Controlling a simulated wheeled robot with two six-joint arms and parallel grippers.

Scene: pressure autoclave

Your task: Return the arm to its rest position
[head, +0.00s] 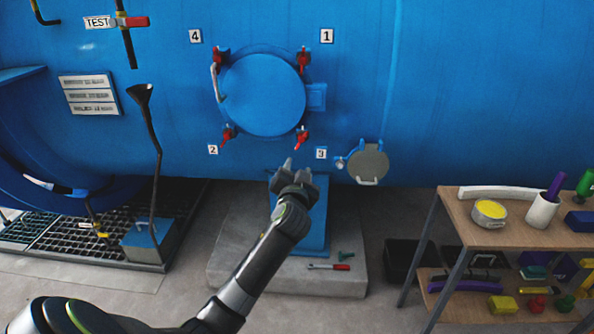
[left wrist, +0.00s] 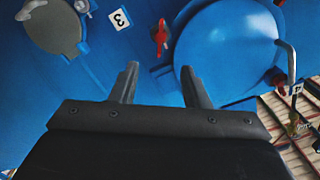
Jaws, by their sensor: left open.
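My left arm comes in from the bottom left of the head view and reaches toward the blue autoclave wall. Its left gripper (head: 291,168) is below the round blue hatch (head: 262,95), near label 3 (head: 321,153). In the left wrist view the two fingers (left wrist: 162,85) stand apart with nothing between them. The hatch (left wrist: 228,50) shows beyond them, with a red clamp (left wrist: 161,38) near the fingers. In the head view several red clamps (head: 302,138) sit around the hatch, which lies against the wall. My right gripper is not in view.
A wooden shelf table (head: 470,200) with a yellow-filled tin (head: 490,211) and a white cup (head: 541,210) stands at the right. A small grey round cover (head: 368,163) is on the wall. A black funnel pipe (head: 150,130) stands left.

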